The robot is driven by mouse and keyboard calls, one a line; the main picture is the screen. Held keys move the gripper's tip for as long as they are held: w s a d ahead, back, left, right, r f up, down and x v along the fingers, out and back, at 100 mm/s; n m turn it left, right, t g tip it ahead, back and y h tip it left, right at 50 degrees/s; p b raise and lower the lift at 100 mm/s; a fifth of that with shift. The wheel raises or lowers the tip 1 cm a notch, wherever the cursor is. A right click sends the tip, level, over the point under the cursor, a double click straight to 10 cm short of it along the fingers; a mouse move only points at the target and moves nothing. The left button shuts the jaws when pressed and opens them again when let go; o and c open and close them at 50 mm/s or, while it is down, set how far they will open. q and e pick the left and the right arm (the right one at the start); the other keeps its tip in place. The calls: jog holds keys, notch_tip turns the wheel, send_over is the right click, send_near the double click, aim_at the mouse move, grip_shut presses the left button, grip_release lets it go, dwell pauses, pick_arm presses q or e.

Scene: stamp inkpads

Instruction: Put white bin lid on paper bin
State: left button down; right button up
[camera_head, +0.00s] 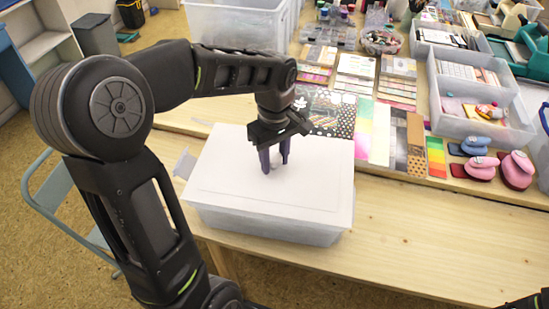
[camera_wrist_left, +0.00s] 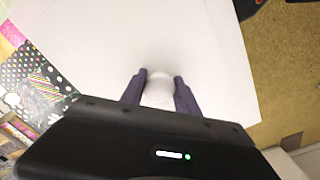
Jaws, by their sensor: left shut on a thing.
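The white bin lid (camera_head: 232,175) lies flat over the top of the translucent paper bin (camera_head: 272,227) on the wooden table. My left gripper (camera_head: 273,167) points down at the middle of the lid, shut on its round white knob. The knob (camera_wrist_left: 158,88) shows between the two purple fingers (camera_wrist_left: 159,84) in the left wrist view. In the head view the fingers mostly hide the knob. The lid looks level and lined up with the bin's rim; whether it touches the rim all round, I cannot tell. Only a dark bit of my right arm shows at the bottom right corner.
Patterned paper sheets (camera_head: 380,135) lie just behind and right of the bin. A clear empty tub (camera_head: 240,22) stands at the back. Pink punches (camera_head: 516,170) and a clear tray (camera_head: 480,120) are at the right. The table front (camera_head: 430,235) is bare.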

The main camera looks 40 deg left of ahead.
pick_arm(q)
jog(key=shift+f+b, duration=0.4)
jog(key=shift+f, duration=0.1)
dwell(0.4)
jog(key=c, duration=0.8)
grip_release()
jog(key=shift+c, duration=0.2)
jog(key=shift+r+p, duration=3.1)
jog(key=shift+r, duration=0.95)
